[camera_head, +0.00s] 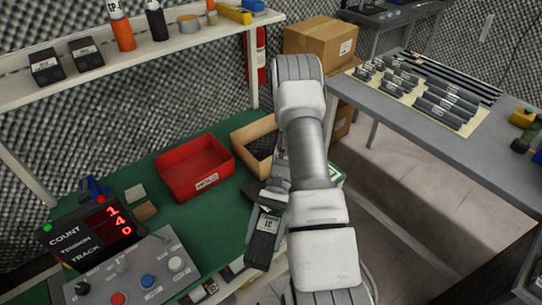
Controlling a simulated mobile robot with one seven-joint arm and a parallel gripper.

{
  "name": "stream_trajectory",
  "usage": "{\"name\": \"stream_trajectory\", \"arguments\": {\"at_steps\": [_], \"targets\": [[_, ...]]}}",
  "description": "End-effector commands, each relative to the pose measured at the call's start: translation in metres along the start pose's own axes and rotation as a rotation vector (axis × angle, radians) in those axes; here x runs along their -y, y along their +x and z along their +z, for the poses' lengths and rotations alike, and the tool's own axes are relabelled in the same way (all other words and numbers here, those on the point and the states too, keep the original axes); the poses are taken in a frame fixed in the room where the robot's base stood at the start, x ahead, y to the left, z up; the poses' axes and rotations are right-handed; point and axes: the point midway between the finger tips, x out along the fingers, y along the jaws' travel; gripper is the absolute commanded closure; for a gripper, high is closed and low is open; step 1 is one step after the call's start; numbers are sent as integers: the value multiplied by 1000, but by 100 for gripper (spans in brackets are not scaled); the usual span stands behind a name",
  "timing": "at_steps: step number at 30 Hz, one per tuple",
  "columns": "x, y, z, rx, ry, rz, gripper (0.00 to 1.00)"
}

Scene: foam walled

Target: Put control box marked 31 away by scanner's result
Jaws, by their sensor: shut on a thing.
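My gripper (270,207) is shut on the control box (262,245), a black block with a white label reading 31. It hangs near the front edge of the green bench, left of my arm. A dark display (90,235) at the lower left shows red digits: COUNT 1, TENSION 4, TRACK 0. I cannot tell which device is the scanner. A tan open box (244,133) with a dark inside stands behind my gripper, partly hidden by my arm.
A button panel (135,272) lies in front of the display. The shelf (130,58) above holds two black boxes (45,66), bottles and other small items. A cardboard box (318,42) stands behind my arm. The grey table (440,140) at right holds several labelled dark parts.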

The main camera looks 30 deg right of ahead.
Motion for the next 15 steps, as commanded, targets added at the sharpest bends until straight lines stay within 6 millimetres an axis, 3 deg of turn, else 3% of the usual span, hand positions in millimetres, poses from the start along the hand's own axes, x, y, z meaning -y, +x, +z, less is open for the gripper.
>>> {"name": "stream_trajectory", "arguments": {"at_steps": [8,15], "targets": [[-74,-37,-43,-1,-214,522,100],[-115,-103,-70,-1,-405,985,100]]}}
